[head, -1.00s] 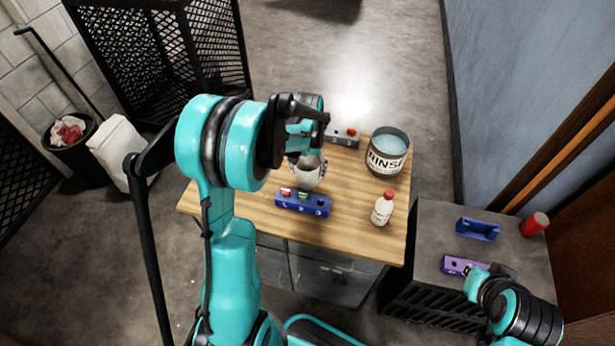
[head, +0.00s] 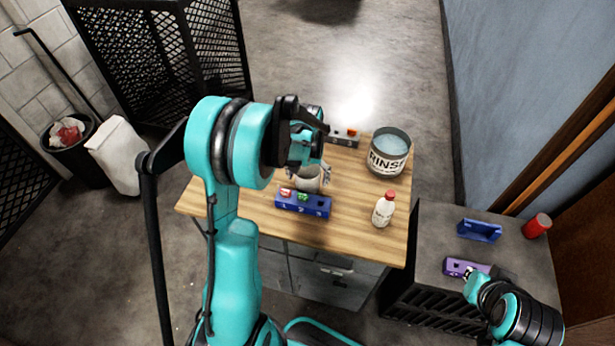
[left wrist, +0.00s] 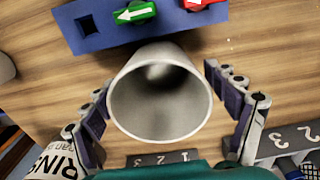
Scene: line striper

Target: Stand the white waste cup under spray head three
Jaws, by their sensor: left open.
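The white waste cup (head: 308,180) stands on the wooden table just behind the blue block. In the left wrist view its open mouth (left wrist: 160,95) faces the camera and it looks empty. My left gripper (head: 311,172) is open around the cup, with a finger on each side and gaps visible between fingers and wall. The blue block (head: 303,204), numbered 1 2 3, carries a red piece (head: 286,192) and a green piece with a white arrow (left wrist: 135,12); its third slot is empty. I cannot make out which part is spray head three. My right gripper (head: 474,280) is at the purple block (head: 462,267); its fingers are unclear.
A rinse tub (head: 388,152) and a red-capped white bottle (head: 384,210) stand on the table's right side. A grey numbered block (head: 345,138) lies behind the cup. The dark side table holds a blue holder (head: 479,230) and a red cylinder (head: 537,226).

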